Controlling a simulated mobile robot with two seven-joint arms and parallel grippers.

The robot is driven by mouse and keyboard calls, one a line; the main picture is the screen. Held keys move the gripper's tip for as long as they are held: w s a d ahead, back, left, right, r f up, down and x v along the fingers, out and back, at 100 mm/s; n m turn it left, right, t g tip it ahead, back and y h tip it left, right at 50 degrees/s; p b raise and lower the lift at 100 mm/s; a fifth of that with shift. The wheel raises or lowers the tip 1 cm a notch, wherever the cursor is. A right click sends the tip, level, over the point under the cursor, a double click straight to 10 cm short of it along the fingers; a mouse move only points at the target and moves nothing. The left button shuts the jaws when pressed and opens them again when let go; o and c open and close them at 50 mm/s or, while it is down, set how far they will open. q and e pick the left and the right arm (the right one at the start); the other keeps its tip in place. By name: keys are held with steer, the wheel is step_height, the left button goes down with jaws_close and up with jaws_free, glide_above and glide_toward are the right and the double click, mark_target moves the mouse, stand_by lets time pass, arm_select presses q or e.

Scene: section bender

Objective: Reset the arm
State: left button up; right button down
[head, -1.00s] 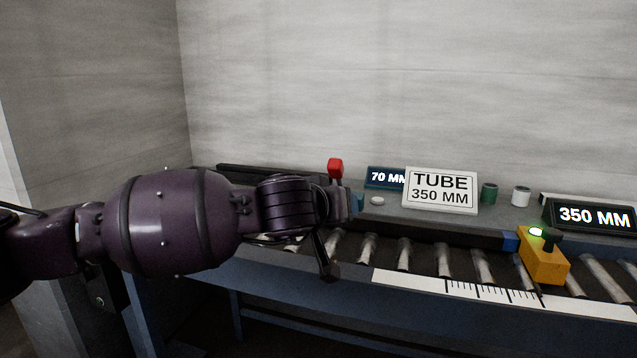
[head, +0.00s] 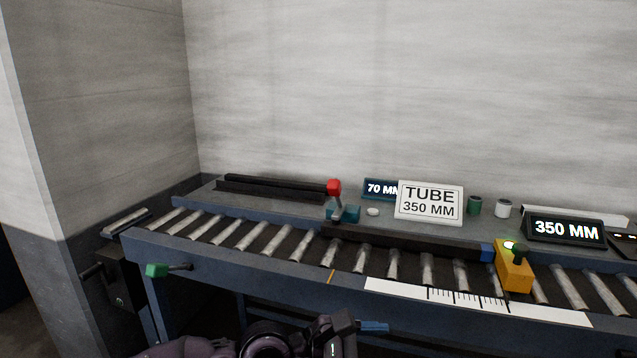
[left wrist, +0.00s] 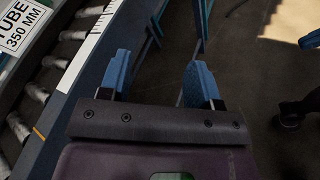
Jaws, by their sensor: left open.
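My left gripper (left wrist: 158,80) is open and empty in the left wrist view, its two blue fingers apart over the floor beside the conveyor's front edge. In the head view my left arm comes in at the bottom middle, with a blue fingertip (head: 375,327) below the white ruler. My right gripper is in neither view. A red-knobbed lever (head: 334,188) stands on a blue block at the back of the roller bench (head: 230,255). No gripper touches either.
A yellow stop block (head: 514,270) with a lit green lamp sits on the rollers at the right. A "TUBE 350 MM" sign (head: 429,203) and a "350 MM" display (head: 565,230) stand behind. A dark bar (head: 400,243) lies along the rollers. Floor before the bench is open.

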arm_select(q)
steer(key=s+a+f+m+t+y+p, duration=0.1)
steer(key=s+a+m+t+y+p, duration=0.15)
steer(key=a+m+t, duration=0.65)
steer(key=s+a+m+t+y+p, duration=0.1)
steer(key=s+a+m+p, duration=0.15)
steer(key=m, duration=1.25)
steer(key=s+a+f+m+t+y+p, duration=0.1)
steer(key=s+a+m+t+y+p, duration=0.2)
steer(key=a+m, duration=0.65)
steer(key=s+a+f+n+g+y+p, duration=0.1)
steer(key=s+a+f+n+y, duration=0.3)
steer(key=s+n, duration=0.5)
steer(key=s+a+f+n+g+y+p, duration=0.2)
steer(key=s+a+f+n+y, duration=0.3)
steer(key=s+a+f+n, duration=0.3)
steer(key=s+a+n+g, duration=0.1)
steer(key=s+a+n, duration=0.1)
steer(key=s, duration=0.2)
steer(key=shift+s+a+f, duration=0.2)
steer(key=shift+s+a, duration=0.05)
steer(key=shift+a, duration=0.1)
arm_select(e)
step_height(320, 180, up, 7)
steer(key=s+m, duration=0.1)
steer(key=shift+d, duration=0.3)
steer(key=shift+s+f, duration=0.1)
